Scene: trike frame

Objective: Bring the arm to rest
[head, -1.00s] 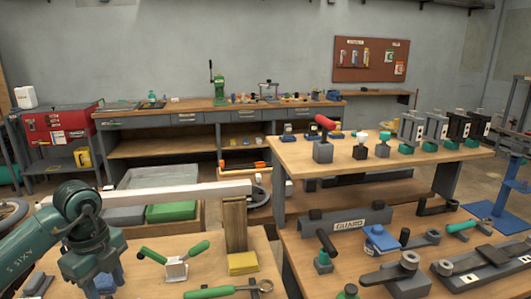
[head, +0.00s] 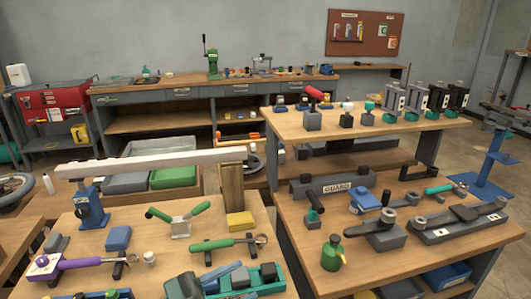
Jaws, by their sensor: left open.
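Little of my left gripper (head: 95,294) shows. It is at most a cut-off patch of blue and teal at the bottom edge, left of the middle, and hard to tell from the parts around it. It is open, and I see nothing held in it. No arm link crosses the table. My right gripper is not in view.
A long pale beam (head: 150,163) rests on a blue stand (head: 92,208) and a wooden post (head: 231,187). Green-handled pliers (head: 180,222), a blue block (head: 118,238), a purple-handled tool (head: 75,262) and a teal tray (head: 253,277) lie on the near table. A second bench (head: 300,222) is at right.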

